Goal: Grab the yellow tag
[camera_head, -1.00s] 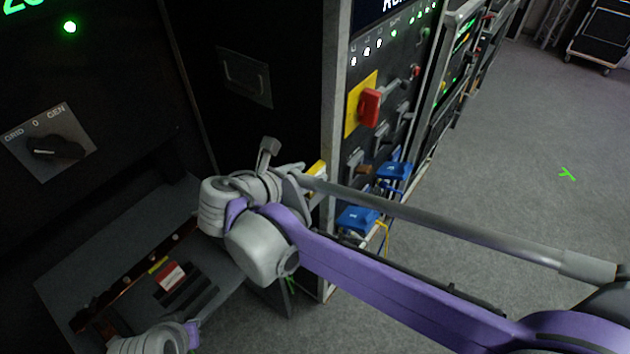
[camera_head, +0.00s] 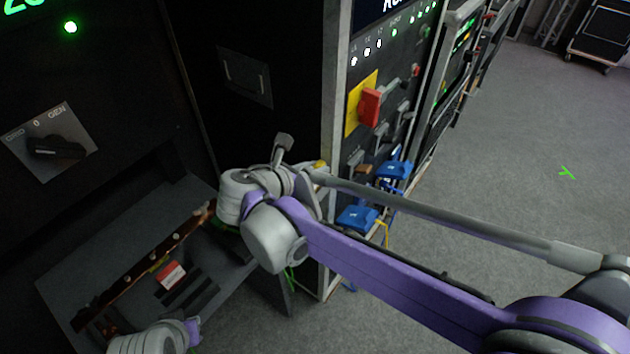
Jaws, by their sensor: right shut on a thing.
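A small yellow piece, which I take for the yellow tag (camera_head: 320,164), shows at the cabinet's front edge, beside my right wrist. Most of it is hidden behind my arm. My right gripper (camera_head: 298,172) is at this spot and is shut on it; its fingertips and the contact are largely hidden by the wrist. Only a grey part of my left arm (camera_head: 150,340) shows at the bottom left; the left gripper's jaws are out of view.
A red switch handle (camera_head: 370,108) on a yellow plate (camera_head: 354,122) sits on the rack panel. Blue connectors (camera_head: 357,217) with a yellow cable hang below. A dark tray (camera_head: 75,285) juts out at lower left.

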